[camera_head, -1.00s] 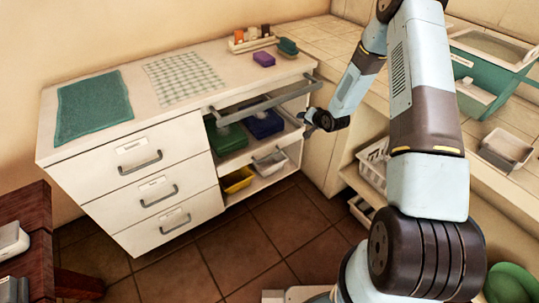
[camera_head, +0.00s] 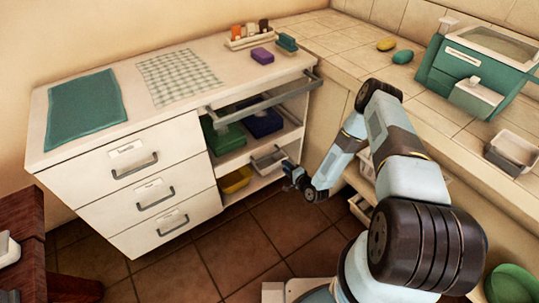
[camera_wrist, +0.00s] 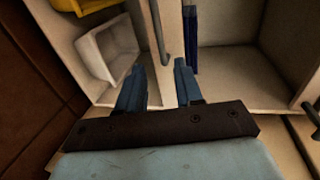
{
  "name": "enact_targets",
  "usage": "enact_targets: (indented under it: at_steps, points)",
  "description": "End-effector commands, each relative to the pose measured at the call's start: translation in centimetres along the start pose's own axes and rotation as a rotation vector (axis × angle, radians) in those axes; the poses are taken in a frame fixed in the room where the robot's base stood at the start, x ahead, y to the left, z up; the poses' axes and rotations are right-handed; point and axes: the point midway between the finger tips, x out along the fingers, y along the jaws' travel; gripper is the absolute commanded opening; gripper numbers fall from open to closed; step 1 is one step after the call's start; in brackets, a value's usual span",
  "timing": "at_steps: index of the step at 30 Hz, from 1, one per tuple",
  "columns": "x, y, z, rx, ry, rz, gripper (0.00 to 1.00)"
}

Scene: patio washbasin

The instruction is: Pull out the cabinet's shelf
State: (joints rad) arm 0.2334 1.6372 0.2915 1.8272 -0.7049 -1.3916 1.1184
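The white cabinet (camera_head: 60,165) stands at the left, with an open bay at its right side. Its shelf (camera_head: 232,163) is a white board across the middle of that bay, with a grey bar handle (camera_head: 268,160) on the front edge. My gripper (camera_head: 290,172) is just in front of the bay, near the right end of this handle. In the wrist view my gripper (camera_wrist: 157,72) is open and empty. The handle (camera_wrist: 160,32) runs lengthwise ahead, in line with the gap between the fingertips, and appears apart from them.
A green box (camera_head: 226,138) and a blue box (camera_head: 263,123) stand on the shelf. Below are a yellow bin (camera_head: 235,180) and a white bin (camera_wrist: 105,52). A second grey bar (camera_head: 262,95) crosses the bay's top. A tiled counter (camera_head: 350,55) bounds the right; the floor in front is clear.

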Motion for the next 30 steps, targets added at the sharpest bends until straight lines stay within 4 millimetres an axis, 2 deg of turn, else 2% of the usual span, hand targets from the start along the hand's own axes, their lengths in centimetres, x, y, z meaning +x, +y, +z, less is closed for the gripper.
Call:
enact_targets:
  at_steps: [5,24,30]
  points:
    - [0.8,0.2,0.6,0.01,-0.004,-0.008,0.35]
    - [11.4,0.1,1.1,0.006,-0.01,-0.008,0.35]
    - [13.4,0.1,1.1,0.006,-0.01,-0.007,0.35]
